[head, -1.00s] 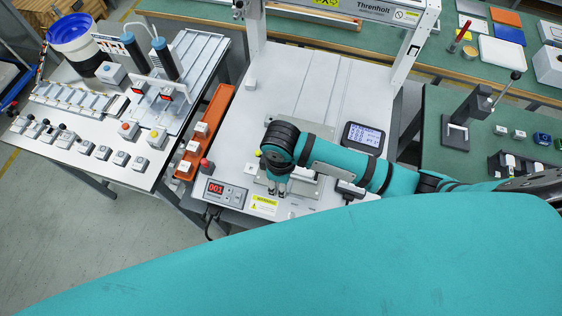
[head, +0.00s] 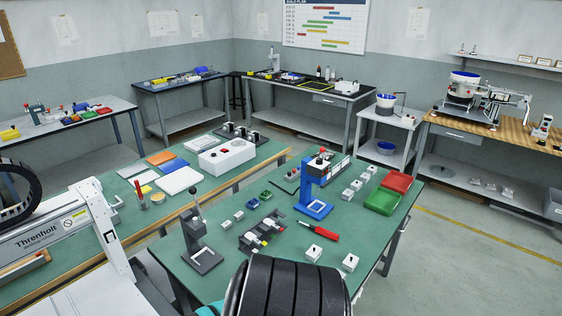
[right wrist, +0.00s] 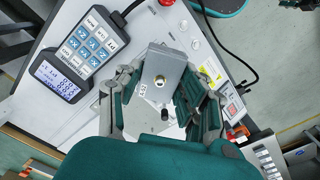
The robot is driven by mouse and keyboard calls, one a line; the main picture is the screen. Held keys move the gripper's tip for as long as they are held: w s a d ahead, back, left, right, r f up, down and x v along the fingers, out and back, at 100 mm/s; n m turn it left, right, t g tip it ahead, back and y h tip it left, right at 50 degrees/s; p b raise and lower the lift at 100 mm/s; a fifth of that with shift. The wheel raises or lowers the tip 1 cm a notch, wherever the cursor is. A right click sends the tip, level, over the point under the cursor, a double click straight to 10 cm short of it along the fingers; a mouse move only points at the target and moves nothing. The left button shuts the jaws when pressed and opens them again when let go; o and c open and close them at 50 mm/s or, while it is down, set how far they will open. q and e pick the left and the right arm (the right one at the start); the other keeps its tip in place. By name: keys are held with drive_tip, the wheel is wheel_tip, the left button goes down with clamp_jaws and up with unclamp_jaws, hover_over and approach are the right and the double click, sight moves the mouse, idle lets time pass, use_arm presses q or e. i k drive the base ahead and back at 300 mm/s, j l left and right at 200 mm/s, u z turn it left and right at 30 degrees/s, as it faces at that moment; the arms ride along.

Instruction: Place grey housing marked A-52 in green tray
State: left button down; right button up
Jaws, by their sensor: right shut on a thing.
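The green tray (head: 379,202) lies at the right end of the green workbench in the head view, in front of a red tray. In the right wrist view, a grey housing (right wrist: 163,66) with a round hole in its face sits between the fingers of my right gripper (right wrist: 160,88). The gripper is shut on it. The right gripper and housing are out of the head view. My left gripper is in neither view.
The red tray (head: 397,181) adjoins the green tray. A blue press stand (head: 315,188), a red screwdriver (head: 318,230) and several small white blocks share the bench. A grey stand (head: 199,240) stands at its left. In the wrist view, a keypad panel (right wrist: 90,45) lies beside the gripper.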

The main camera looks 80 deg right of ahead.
sight(382, 203)
drive_tip(key=k+l, duration=0.3)
drive_tip(key=l, duration=0.25)
drive_tip(key=k+l+z, duration=0.15)
drive_tip(key=l, duration=0.4)
drive_tip(key=k+l, duration=0.35)
drive_tip(key=l, duration=0.25)
drive_tip(key=k+l+z, duration=0.15)
drive_tip(key=l, duration=0.45)
drive_tip(key=k+l, duration=0.35)
drive_tip(key=l, duration=0.25)
drive_tip(key=k+l+z, duration=0.15)
drive_tip(key=l, duration=0.45)
drive_tip(key=k+l, duration=0.25)
drive_tip(key=l, duration=0.4)
drive_tip(key=k+l+z, duration=0.15)
drive_tip(key=l, duration=0.5)
